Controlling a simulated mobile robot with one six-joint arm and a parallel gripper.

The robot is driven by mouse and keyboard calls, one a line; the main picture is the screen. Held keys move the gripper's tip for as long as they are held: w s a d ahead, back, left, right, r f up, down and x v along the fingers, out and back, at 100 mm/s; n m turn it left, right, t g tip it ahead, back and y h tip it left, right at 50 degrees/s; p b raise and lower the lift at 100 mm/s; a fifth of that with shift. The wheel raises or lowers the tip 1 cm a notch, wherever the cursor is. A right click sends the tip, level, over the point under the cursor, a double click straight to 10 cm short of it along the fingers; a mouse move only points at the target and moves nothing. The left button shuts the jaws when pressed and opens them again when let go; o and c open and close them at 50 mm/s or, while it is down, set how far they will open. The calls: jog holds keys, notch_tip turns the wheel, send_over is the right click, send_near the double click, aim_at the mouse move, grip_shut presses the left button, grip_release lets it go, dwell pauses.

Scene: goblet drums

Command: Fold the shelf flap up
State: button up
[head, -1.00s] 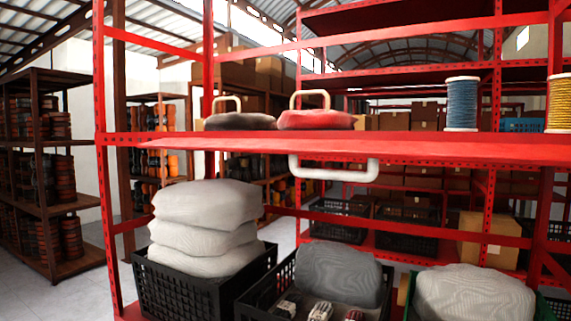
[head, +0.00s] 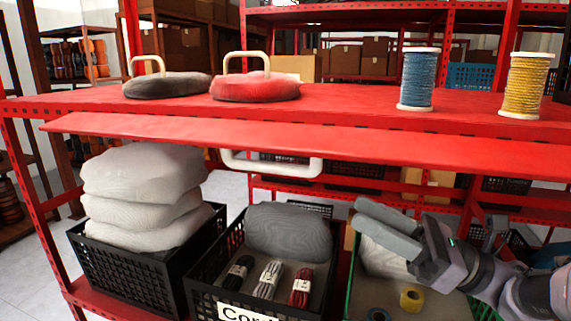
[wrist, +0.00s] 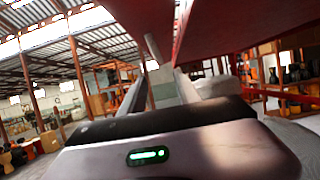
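The red shelf flap (head: 300,139) runs along the front edge of the red shelf and slopes down and outward from it. Its white loop handle (head: 270,168) hangs below the flap's front edge, left of centre. My gripper (head: 356,210) is at the lower right, below the flap and right of the handle, apart from both. Its two grey fingers point left and lie close together; whether a gap is between them is unclear. In the wrist view, the fingers (wrist: 168,75) point away beneath a dark red surface. I see nothing held. The handle is not clear there.
On the shelf stand a dark kettlebell-like weight (head: 168,85), a red one (head: 255,87), a blue spool (head: 416,82) and a yellow spool (head: 525,88). Below are a black crate with stacked white sacks (head: 145,190), a cord crate (head: 205,298) and a green crate (head: 349,290) near my gripper.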

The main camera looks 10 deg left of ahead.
aim_at(270, 168)
jog(key=p+x, duration=0.2)
jog(key=x, duration=0.6)
jog(key=p+x, duration=0.2)
jog(key=x, duration=0.6)
jog(key=shift+s+a, duration=0.2)
jog(key=shift+a, duration=0.3)
jog(key=shift+f, duration=0.1)
grip_shut()
